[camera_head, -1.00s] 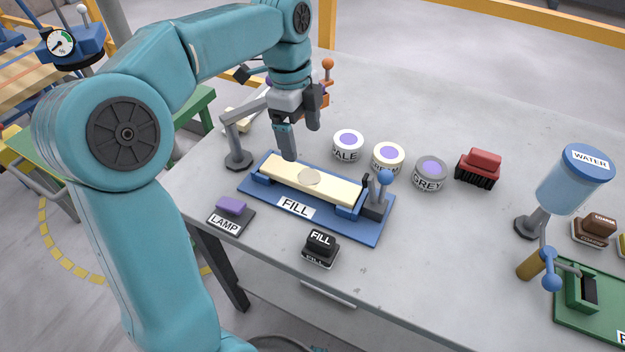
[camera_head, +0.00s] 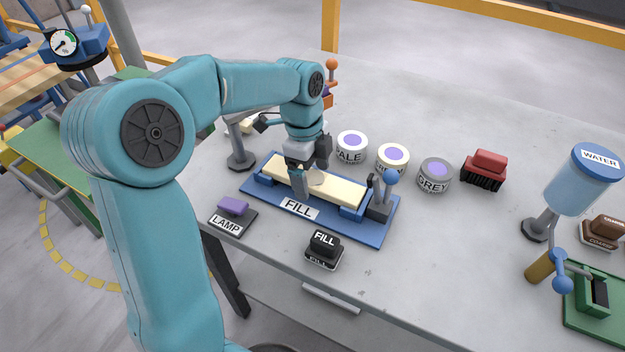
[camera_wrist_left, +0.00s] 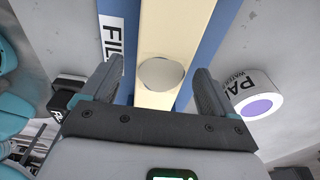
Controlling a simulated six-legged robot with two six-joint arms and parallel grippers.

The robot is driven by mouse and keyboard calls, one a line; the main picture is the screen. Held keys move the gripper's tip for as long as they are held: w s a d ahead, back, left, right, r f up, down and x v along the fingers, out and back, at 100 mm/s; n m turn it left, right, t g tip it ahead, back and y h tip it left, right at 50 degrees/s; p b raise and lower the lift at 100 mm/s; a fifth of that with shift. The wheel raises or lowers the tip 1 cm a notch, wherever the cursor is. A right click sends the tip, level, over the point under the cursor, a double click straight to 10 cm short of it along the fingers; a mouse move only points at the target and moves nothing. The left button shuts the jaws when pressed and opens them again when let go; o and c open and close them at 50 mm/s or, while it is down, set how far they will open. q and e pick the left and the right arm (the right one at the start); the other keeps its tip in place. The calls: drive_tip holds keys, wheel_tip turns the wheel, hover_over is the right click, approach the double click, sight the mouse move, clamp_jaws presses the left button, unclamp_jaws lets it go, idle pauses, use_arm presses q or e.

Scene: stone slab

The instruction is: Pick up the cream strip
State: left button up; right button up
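The cream strip (camera_head: 340,190) lies lengthwise in the blue FILL fixture (camera_head: 372,229), with a pale round patch on its top. My left gripper (camera_head: 311,180) is open over the strip, one finger in front of it and one behind. In the left wrist view the strip (camera_wrist_left: 176,33) runs between the two spread fingers of the gripper (camera_wrist_left: 155,82), with gaps on both sides. The round patch (camera_wrist_left: 161,73) sits between the fingers. Whether the fingertips reach below the strip's top is unclear. My right gripper is not in view.
A clamp with a blue knob (camera_head: 391,177) stands at the fixture's right end. Tubs marked PALE (camera_head: 351,150) and GREY (camera_head: 434,177), plus a cream tub (camera_head: 392,160), stand behind. LAMP (camera_head: 228,217) and FILL (camera_head: 323,249) blocks lie in front.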

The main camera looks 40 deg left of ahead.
use_arm(q)
drive_tip(key=shift+w, duration=0.1)
drive_tip(key=c, duration=1.4)
drive_tip(key=shift+r, duration=0.1)
